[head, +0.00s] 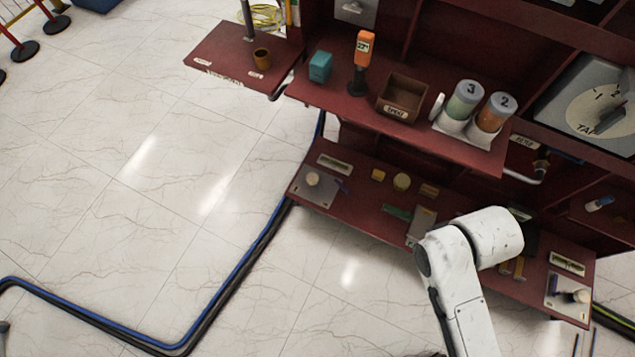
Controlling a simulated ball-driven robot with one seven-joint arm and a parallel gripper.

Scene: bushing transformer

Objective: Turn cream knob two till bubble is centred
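A cream knob (312,178) sits on a grey plate at the left end of the lower red shelf, with a small pale label strip (335,163) behind it. A second grey plate (560,305) at the shelf's right end bears a cream part (580,296) and a dark blue piece, with another pale strip (567,262) behind it. I cannot read which is number two, and no bubble can be made out. My white arm reaches up over the shelf's right half. My gripper does not show; the arm's upper link hides the space beyond it.
The lower shelf (350,205) also holds small yellow and green items. The upper shelf carries a teal block (320,66), an orange-topped tool (364,50), a brown bin (402,97) and numbered canisters (466,100).

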